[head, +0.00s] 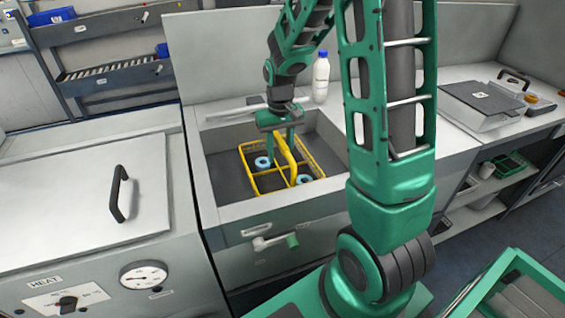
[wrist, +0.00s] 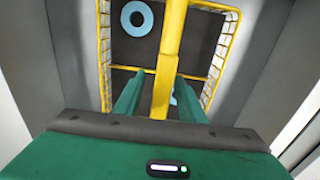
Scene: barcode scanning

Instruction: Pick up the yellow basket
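The yellow basket (head: 262,190) sits in the recessed sink of the counter. It has wire sides, dividers and a raised central handle (head: 286,152). Blue rings (head: 262,162) lie in its compartments; one ring shows in the wrist view (wrist: 126,18), another is partly hidden. My gripper (head: 281,150) is above the basket, pointing down. In the wrist view, its two green fingers (wrist: 160,78) stand apart on either side of the yellow handle (wrist: 172,40). A gap shows between the left finger and the handle; contact on the right side is unclear.
A white bottle (head: 320,78) stands on the counter behind. A lidded heating unit (head: 75,205) is at left. A grey box (head: 482,105) is on the right counter. A green-framed cart (head: 515,290) is at lower right.

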